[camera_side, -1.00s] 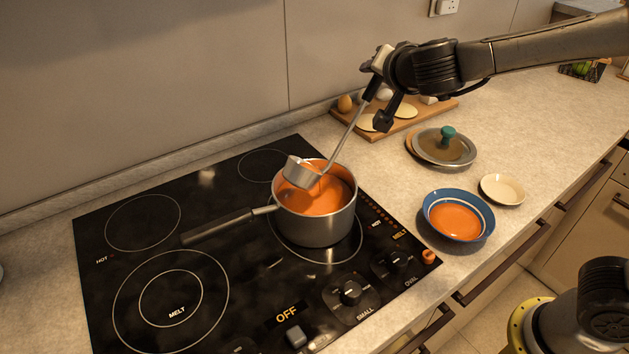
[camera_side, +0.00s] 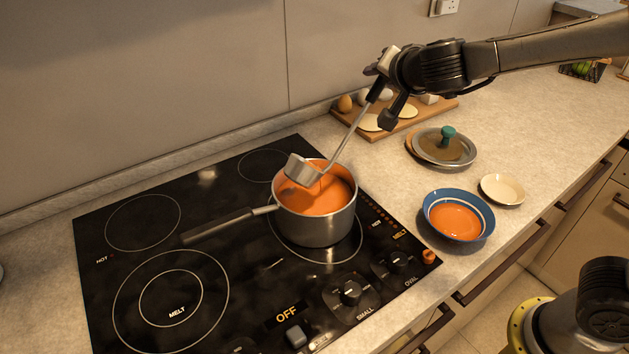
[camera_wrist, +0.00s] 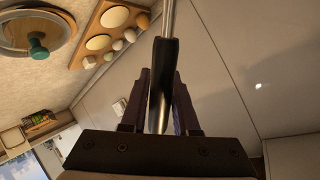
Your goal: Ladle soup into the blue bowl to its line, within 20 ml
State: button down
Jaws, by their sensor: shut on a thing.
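My gripper (camera_side: 381,94) is shut on the black handle of the ladle (camera_side: 348,135), above and right of the pot. The handle also shows between the fingers in the wrist view (camera_wrist: 162,75). The ladle's metal cup (camera_side: 301,170) is tilted, low over the orange soup (camera_side: 322,196) in the grey pot (camera_side: 318,228); whether it touches the soup or holds any is unclear. The blue bowl (camera_side: 433,222) stands on the counter right of the stove with orange soup inside. A pale line rings its inner wall, above the soup surface.
The pot's handle (camera_side: 217,227) points left over the black cooktop (camera_side: 130,275). A small cream dish (camera_side: 502,189) sits beside the bowl. A glass lid (camera_side: 446,147) lies behind it. A wooden board (camera_side: 430,108) with eggs and pale rounds is near the wall.

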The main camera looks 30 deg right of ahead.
jog(key=shift+w+d+f+m+g+y, duration=0.15)
jog(key=shift+d+f+m+y, duration=0.2)
jog(key=shift+d+f, duration=0.35)
jog(key=shift+w+d+f+m+g+y, duration=0.2)
jog(key=shift+d+f+y, duration=0.3)
jog(key=shift+f, duration=0.35)
dwell(1.3)
jog(key=shift+s+d+f+m+y, duration=0.1)
jog(key=shift+d+f+m+y, duration=0.15)
jog(key=shift+f, duration=0.35)
jog(key=shift+d+f+m+y, duration=0.1)
jog(key=shift+d+f+y, duration=0.2)
jog(key=shift+f, duration=0.3)
dwell(0.7)
jog(key=shift+d+f+m+y+b, duration=0.25)
jog(key=shift+f+y, duration=0.05)
jog(key=shift+f, duration=0.45)
jog(key=shift+d+f+m+y+b, duration=0.2)
jog(key=shift+f+m+y+b, duration=0.1)
jog(key=shift+f, duration=0.45)
dwell(0.7)
jog(key=shift+f+g+y, duration=0.25)
jog(key=shift+f+y, duration=0.05)
jog(key=shift+f, duration=0.5)
